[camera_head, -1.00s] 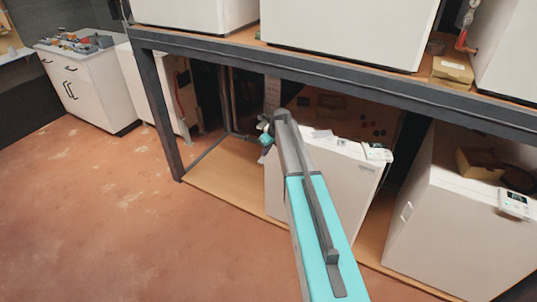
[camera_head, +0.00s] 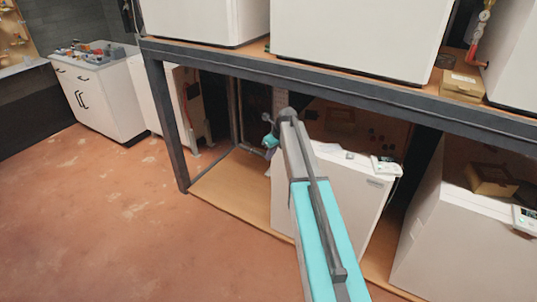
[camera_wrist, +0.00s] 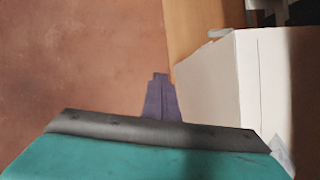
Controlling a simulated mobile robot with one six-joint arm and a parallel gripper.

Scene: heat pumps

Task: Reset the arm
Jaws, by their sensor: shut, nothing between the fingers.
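My arm (camera_head: 325,230), teal and grey, reaches forward from the bottom of the head view toward the lower shelf of a dark rack. Its far end is in front of the left side of a white heat pump unit (camera_head: 335,195). My gripper is mostly hidden behind the arm's end in the head view. In the wrist view my gripper (camera_wrist: 161,80) shows as narrow dark fingers, shut together and empty. The fingers point over the floor, just left of a white box-shaped unit (camera_wrist: 215,70). I cannot tell how near they are to it.
The dark rack beam (camera_head: 350,85) runs above the arm's far end, with white units on top. A rack post (camera_head: 168,125) stands to the left. Another white unit (camera_head: 465,240) is at right. A white cabinet (camera_head: 100,100) stands far left. The reddish floor (camera_head: 90,220) at left is clear.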

